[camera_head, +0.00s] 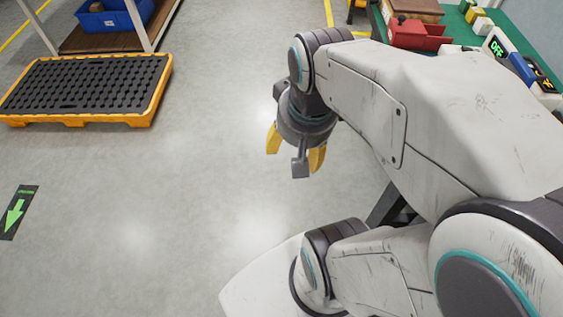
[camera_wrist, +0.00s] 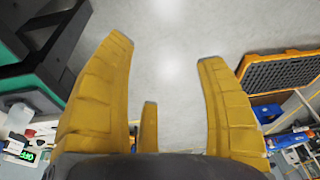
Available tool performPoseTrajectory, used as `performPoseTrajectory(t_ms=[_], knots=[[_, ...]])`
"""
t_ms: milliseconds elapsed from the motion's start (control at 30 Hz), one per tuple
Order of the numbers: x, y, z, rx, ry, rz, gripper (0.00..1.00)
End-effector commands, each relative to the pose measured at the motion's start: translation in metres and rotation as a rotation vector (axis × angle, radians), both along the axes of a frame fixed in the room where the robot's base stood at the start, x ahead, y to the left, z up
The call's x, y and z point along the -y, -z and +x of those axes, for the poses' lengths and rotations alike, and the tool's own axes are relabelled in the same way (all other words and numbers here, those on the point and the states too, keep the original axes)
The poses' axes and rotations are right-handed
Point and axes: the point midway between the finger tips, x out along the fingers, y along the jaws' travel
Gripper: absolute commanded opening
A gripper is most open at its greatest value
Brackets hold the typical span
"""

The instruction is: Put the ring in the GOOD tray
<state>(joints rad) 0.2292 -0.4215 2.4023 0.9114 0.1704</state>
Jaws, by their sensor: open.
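My gripper (camera_head: 296,158) is open and empty, hanging over bare floor in the head view. In the wrist view its yellow fingers (camera_wrist: 165,95) are spread apart, with only grey floor between and beyond them. I cannot make out a ring in either view. No tray that I can read as GOOD shows. A red tray or bin (camera_head: 418,35) stands on the green-topped bench (camera_head: 455,22) at the upper right of the head view; no label on it is readable.
A device with a green lit "OFF"-like display (camera_head: 497,47) stands on the bench. A black-and-orange spill pallet (camera_head: 88,88) lies on the floor at the left. A blue bin (camera_head: 112,17) sits on a shelf behind it. The middle floor is clear.

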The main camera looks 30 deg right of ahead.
Motion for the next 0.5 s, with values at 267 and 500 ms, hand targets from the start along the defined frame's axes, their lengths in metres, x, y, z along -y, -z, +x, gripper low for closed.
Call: performPoseTrajectory(t_ms=[267, 500], knots=[[-0.041, 0.005, -0.020, 0.029, -0.341, -0.044, 0.66], [-0.047, 0.007, -0.025, 0.033, -0.402, -0.052, 0.66]])
